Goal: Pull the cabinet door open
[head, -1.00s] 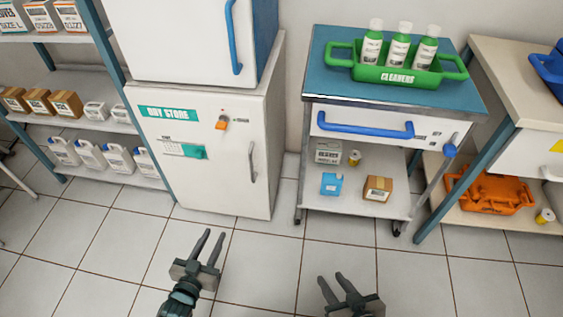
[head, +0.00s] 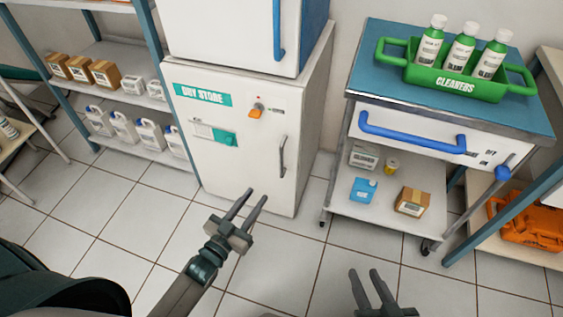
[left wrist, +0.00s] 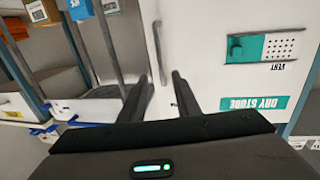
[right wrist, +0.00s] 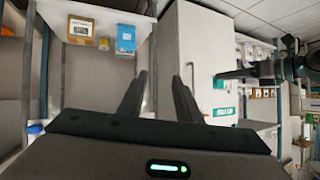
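The white cabinet door (head: 230,153) labelled DRY STORE is shut. Its grey vertical handle (head: 283,156) is on the door's right side, and an orange knob (head: 255,112) sits above it to the left. My left gripper (head: 253,203) is open and empty, in front of the door's lower part and apart from the handle. The left wrist view also shows the handle (left wrist: 160,52), just beyond the fingers. My right gripper (head: 372,288) is open and empty, low over the floor in front of the cart. The door (right wrist: 200,60) also shows in the right wrist view.
A cart with a blue top (head: 470,100) stands right of the cabinet, carrying a green bottle caddy (head: 455,82). Shelves with boxes and jugs (head: 120,60) stand on the left. An orange crate (head: 525,225) lies at the right. The tiled floor (head: 110,215) in front is clear.

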